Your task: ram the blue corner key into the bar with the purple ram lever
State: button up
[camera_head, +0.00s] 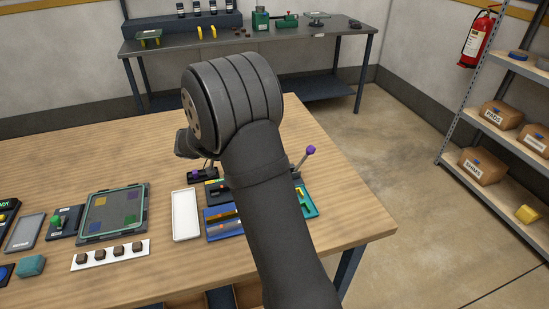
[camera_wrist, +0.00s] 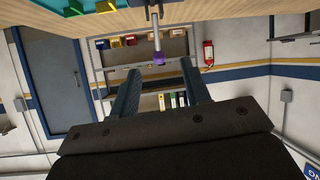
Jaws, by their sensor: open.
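The ram lever's purple knob (camera_head: 310,150) stands on a thin grey shaft right of my arm, tilted to the upper right. In the wrist view, where the table is at the top, the purple knob (camera_wrist: 158,59) shows between the tips of my gripper (camera_wrist: 160,67). The fingers are apart, with gaps visible on both sides of the knob. I cannot make out the blue corner key or the bar for certain. My arm hides much of the fixture, with a blue part (camera_head: 222,216) at left and a teal part (camera_head: 308,203) at right.
A white tray (camera_head: 186,215) lies left of the fixture. Further left are a framed panel (camera_head: 114,213) and a white strip (camera_head: 110,254) with several dark blocks. Bare table (camera_head: 350,224) lies to the right, up to its edge.

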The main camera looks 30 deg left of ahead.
jog(key=v, duration=0.6)
jog(key=shift+s+a+r, duration=0.2)
jog(key=shift+s, duration=0.05)
jog(key=shift+w, duration=0.1)
send_near(304, 159)
jog(key=w+f, duration=0.1)
jog(key=f, duration=0.1)
jog(key=w+f, duration=0.1)
jog(key=w, duration=0.1)
jog(key=shift+d+f, duration=0.4)
jog(key=v, duration=1.8)
jog(key=x, duration=1.8)
jog(key=shift+w+d+r+g, duration=0.15)
jog(key=shift+w+g, duration=0.1)
jog(key=shift+g, duration=0.05)
jog(key=shift+d+r+g+y, duration=0.2)
jog(key=shift+g+y, duration=0.1)
jog(key=shift+y, duration=0.3)
jog(key=shift+w+d+r+g+y, duration=0.1)
jog(key=shift+w+d+g+y, duration=0.4)
jog(key=shift+g+y, duration=0.35)
jog(key=shift+w+d+r+g+y, duration=0.1)
jog(key=shift+w+d+g+y, duration=0.4)
jog(key=shift+g+y, duration=0.35)
